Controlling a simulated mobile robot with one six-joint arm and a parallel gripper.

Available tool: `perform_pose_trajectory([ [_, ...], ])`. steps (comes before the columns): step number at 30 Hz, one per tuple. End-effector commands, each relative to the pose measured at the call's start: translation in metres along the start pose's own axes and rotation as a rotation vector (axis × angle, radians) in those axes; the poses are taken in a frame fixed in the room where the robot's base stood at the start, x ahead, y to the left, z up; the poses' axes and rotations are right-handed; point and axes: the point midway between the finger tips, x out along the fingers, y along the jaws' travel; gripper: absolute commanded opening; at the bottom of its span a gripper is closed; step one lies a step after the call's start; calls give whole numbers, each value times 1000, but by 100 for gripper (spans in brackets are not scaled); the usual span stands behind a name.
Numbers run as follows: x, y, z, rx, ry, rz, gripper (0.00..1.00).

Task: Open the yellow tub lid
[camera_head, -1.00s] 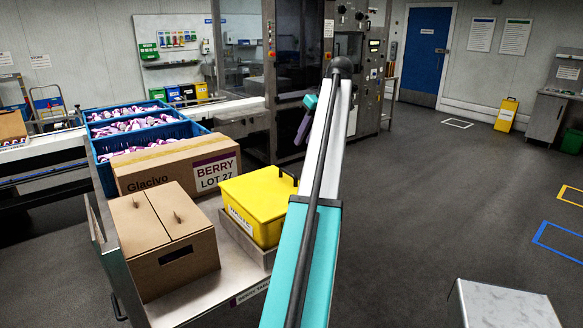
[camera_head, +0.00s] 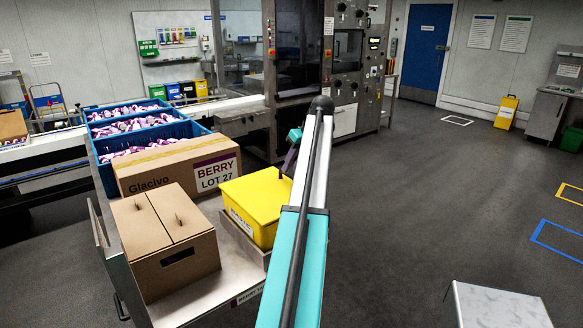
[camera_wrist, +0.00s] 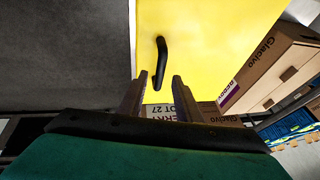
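The yellow tub (camera_head: 240,223) stands on the metal cart, with its yellow lid (camera_head: 256,192) shut flat on top. In the wrist view the lid (camera_wrist: 215,45) fills the upper middle, and its dark curved handle (camera_wrist: 161,62) rises from it near the left edge. My gripper (camera_wrist: 158,88) is open and empty. Its two fingers are spread below the handle in that picture, with the handle's end close to the gap between them. In the head view my gripper (camera_head: 289,161) is just above the lid's far right corner, partly hidden by my arm.
A brown carton (camera_head: 160,172) marked BERRY LOT 27 stands behind the tub. A brown box with two flaps (camera_head: 160,240) is left of it. Blue crates (camera_head: 150,135) of wrapped lollies stand further back.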

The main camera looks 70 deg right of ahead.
Motion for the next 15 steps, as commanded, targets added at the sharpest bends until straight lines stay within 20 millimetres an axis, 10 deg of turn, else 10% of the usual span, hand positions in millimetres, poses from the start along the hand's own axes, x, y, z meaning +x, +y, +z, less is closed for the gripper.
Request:
perform_pose_trajectory([
  [15, 20, 1, 1, 1, 0, 1, 31],
])
